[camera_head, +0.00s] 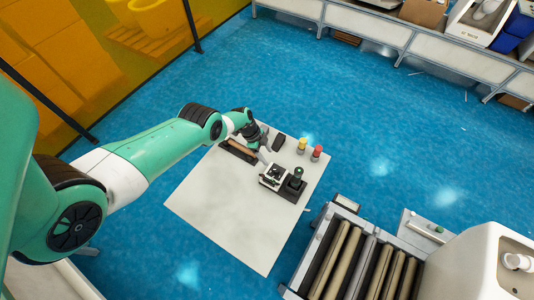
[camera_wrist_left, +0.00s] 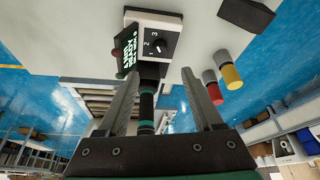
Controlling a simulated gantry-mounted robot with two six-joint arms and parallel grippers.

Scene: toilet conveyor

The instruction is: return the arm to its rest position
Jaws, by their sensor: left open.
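My left arm comes in from the left in the head view, and its gripper (camera_head: 264,157) is over the white table (camera_head: 225,205), close to a small white device (camera_head: 272,176). In the left wrist view the two fingers of my left gripper (camera_wrist_left: 158,74) are spread apart. The device with a numbered dial and green lettering (camera_wrist_left: 155,40) lies beyond the fingertips. A dark upright cylinder with green bands (camera_wrist_left: 147,105) shows between the fingers, seemingly farther off; I see no contact. My right gripper is in neither view.
A dark green-topped unit (camera_head: 297,178) stands beside the device. Yellow-topped (camera_head: 302,146) and red-topped (camera_head: 317,153) cylinders, a black block (camera_head: 279,142) and a brown bar in a dark holder (camera_head: 240,150) are nearby. A roller conveyor (camera_head: 345,262) lies at lower right. The table's near part is clear.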

